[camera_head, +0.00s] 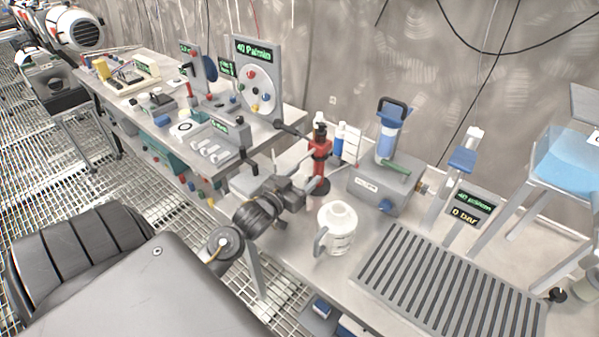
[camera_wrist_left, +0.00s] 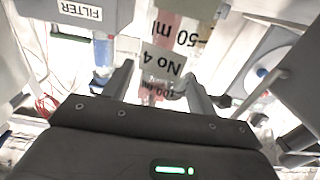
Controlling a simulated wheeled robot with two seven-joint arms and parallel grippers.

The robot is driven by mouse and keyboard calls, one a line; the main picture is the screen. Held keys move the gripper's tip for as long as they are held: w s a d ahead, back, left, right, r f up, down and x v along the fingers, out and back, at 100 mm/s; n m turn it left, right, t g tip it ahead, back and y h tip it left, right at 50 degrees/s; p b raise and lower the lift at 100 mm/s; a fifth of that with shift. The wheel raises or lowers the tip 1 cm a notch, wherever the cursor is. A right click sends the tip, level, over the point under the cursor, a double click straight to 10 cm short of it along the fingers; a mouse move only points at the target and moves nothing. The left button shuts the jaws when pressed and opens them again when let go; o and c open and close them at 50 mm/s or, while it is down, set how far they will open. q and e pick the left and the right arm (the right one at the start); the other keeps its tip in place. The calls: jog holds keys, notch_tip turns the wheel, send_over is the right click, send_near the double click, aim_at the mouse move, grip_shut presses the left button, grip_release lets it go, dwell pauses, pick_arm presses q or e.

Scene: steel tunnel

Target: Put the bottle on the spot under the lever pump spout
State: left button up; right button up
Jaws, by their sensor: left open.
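A red upright device with a black top (camera_head: 319,150) stands on the bench and looks like the lever pump; a dark arm with a round tip reaches left from it. My left gripper (camera_head: 300,180) is open just in front of and left of it. In the left wrist view the jaws (camera_wrist_left: 160,72) are apart. The spot under the spout is not clearly visible. My right gripper is not in view.
A white jug (camera_head: 338,230) stands close to the right of my left gripper. A grey filter unit (camera_head: 385,185) with a blue cylinder is behind it. A slatted grey tray (camera_head: 445,285) fills the right front. A second bench (camera_head: 150,95) with instruments is at the left.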

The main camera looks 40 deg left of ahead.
pick_arm(q)
jog(key=s+b, duration=0.1)
jog(key=s, duration=1.1)
jog(key=shift+r+b, duration=0.2)
jog(key=shift+b, duration=0.15)
jog(key=shift+d, duration=0.1)
